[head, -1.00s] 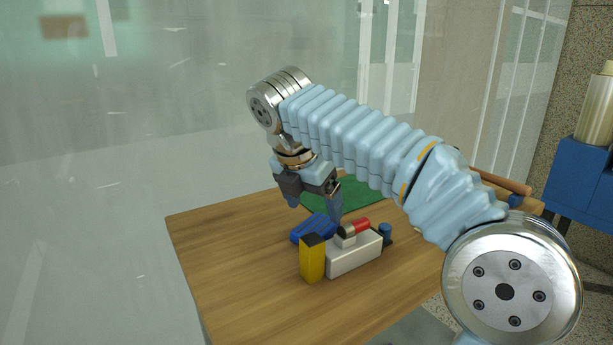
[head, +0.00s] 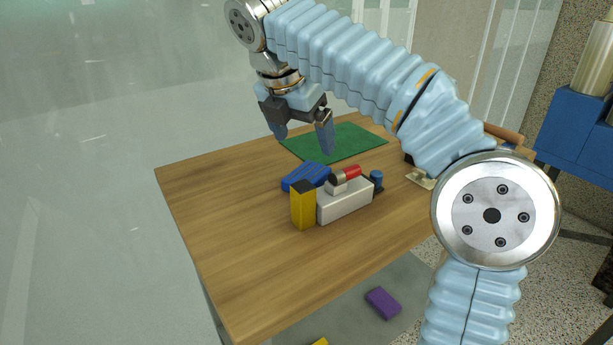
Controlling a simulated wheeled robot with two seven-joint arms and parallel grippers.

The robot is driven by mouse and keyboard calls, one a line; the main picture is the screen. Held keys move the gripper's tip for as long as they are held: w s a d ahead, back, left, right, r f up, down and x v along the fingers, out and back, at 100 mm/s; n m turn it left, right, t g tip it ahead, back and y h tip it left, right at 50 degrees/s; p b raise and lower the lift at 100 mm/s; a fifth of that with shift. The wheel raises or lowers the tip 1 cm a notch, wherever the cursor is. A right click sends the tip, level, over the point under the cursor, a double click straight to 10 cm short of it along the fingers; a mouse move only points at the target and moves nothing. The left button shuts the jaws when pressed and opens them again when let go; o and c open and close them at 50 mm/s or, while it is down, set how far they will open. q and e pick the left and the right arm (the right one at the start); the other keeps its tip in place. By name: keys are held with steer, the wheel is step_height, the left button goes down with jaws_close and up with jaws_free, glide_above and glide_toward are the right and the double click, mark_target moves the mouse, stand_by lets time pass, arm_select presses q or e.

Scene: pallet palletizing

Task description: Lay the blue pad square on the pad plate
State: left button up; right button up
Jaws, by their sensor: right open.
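A blue ribbed pad (head: 306,177) lies on the wooden table, behind a yellow block and a white block that hide part of its front side. My right gripper (head: 302,144) is open and empty, pointing down in the air above and behind the blue pad, with a gap between its fingertips and the pad. A flat green mat (head: 335,143) lies farther back on the table. A small cream plate-like piece (head: 420,180) shows at the table's right, partly behind my right arm. I cannot tell which surface is the pad plate. My left gripper is out of view.
The yellow block (head: 303,206) stands upright beside the white block (head: 345,205), which has a red and metal cylinder (head: 346,176) on top. A small blue knob (head: 376,180) is to the right. The table's (head: 235,235) left and front are clear. A purple block (head: 383,302) lies below.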

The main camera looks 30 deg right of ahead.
mark_target(313, 168)
steer(key=shift+b+x, duration=0.35)
steer(key=shift+x, duration=0.65)
steer(key=shift+b+x, duration=0.75)
steer(key=shift+x, duration=2.45)
steer(key=c, duration=1.2)
step_height(313, 168, up, 8)
steer(key=p, duration=0.3)
steer(key=shift+a+r, duration=0.1)
steer(key=shift+c, duration=0.2)
steer(key=shift+r, duration=0.95)
